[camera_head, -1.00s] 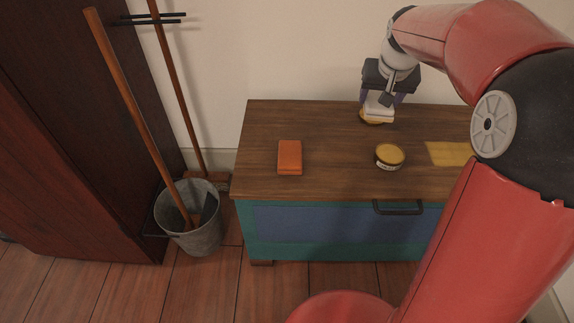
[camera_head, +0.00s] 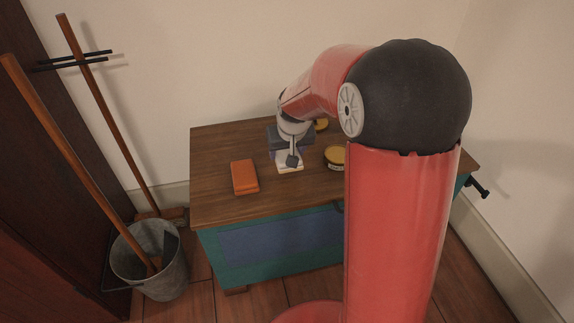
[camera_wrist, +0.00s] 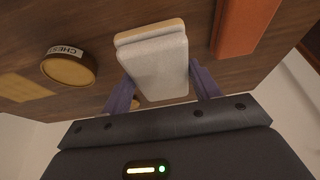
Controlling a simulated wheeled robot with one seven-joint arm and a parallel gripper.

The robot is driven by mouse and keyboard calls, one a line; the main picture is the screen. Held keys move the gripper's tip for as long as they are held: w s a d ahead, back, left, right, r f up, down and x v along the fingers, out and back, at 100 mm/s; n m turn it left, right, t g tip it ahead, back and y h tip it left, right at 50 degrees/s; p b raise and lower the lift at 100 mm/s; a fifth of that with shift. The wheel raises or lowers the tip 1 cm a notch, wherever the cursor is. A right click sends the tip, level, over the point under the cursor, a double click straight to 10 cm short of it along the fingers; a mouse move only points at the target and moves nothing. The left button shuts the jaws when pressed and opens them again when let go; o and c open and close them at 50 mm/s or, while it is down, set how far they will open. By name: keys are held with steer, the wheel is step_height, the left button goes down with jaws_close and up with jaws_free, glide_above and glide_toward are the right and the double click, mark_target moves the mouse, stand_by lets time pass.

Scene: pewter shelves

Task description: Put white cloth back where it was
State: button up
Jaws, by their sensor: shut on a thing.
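The white cloth (camera_head: 290,169) is a folded pad with a tan layer showing along one edge. My gripper (camera_head: 289,160) is shut on it over the wooden tabletop, between the orange block and the yellow-topped tin. In the wrist view the cloth (camera_wrist: 158,68) sits between the two purple fingers of my gripper (camera_wrist: 160,82). It is at or just above the tabletop; I cannot tell whether it touches.
The orange block (camera_head: 245,177) lies close on the left. The tin (camera_head: 335,154) stands to the right, and another yellow round thing (camera_head: 321,124) is behind. A yellow flat piece (camera_wrist: 20,88) shows in the wrist view. A bucket (camera_head: 152,264) stands on the floor.

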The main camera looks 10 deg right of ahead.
mark_target(287, 175)
steer(key=shift+f, duration=2.65)
steer(key=shift+f+b, duration=0.2)
steer(key=shift+b, duration=0.1)
steer(key=o, duration=0.9)
steer(key=shift+r, duration=0.2)
